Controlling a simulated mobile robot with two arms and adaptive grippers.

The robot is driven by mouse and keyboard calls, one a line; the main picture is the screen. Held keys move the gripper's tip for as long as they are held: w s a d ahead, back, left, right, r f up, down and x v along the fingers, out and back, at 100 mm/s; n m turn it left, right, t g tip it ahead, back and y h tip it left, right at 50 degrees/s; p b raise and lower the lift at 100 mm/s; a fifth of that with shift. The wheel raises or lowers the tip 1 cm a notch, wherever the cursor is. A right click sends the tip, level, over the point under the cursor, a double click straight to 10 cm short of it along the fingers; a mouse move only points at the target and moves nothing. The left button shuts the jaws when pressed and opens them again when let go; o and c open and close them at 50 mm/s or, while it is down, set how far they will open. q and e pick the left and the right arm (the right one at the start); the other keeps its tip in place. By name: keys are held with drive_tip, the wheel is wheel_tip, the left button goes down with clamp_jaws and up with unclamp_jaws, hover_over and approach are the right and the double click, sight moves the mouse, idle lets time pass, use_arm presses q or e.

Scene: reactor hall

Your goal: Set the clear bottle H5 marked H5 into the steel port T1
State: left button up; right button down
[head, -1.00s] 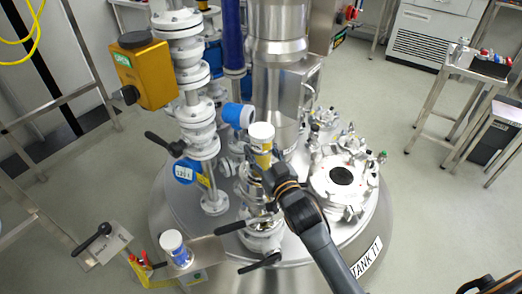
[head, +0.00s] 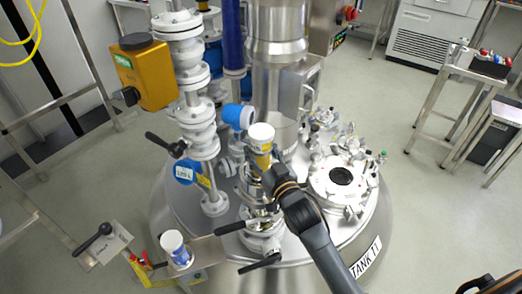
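A bottle with a white cap and a yellow label (head: 262,143) stands upright above the steel fittings on the tank top. My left gripper (head: 264,164) is shut on its lower part, and its fingers partly hide it. The mark on its label is too small to read. Below it is a steel port (head: 254,190) with clamps and valve handles, partly hidden by my gripper. I cannot tell whether the bottle's lower end touches the port, and no T1 mark is readable on it. My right gripper (head: 474,284) is only partly in view at the bottom right corner.
A second white-capped bottle with a blue label (head: 175,250) stands on a steel side plate (head: 207,251). White flanged piping (head: 199,130) and a steel column (head: 277,100) rise behind. A round manway lid (head: 341,178) lies to the right. A small table (head: 447,69) stands at the far right.

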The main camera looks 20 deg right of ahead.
drive_tip(key=shift+s+f, duration=0.1)
drive_tip(key=shift+f, duration=0.7)
idle(0.5)
drive_tip(key=shift+s, duration=0.1)
drive_tip(key=shift+c, duration=2.4)
unclamp_jaws()
drive_tip(key=shift+f, duration=0.1)
drive_tip(key=shift+s+f, duration=0.15)
drive_tip(key=shift+s, duration=0.25)
drive_tip(key=s+d+r, duration=0.1)
drive_tip(key=s+r, duration=0.1)
drive_tip(key=s, duration=0.9)
drive_tip(key=shift+d, duration=0.2)
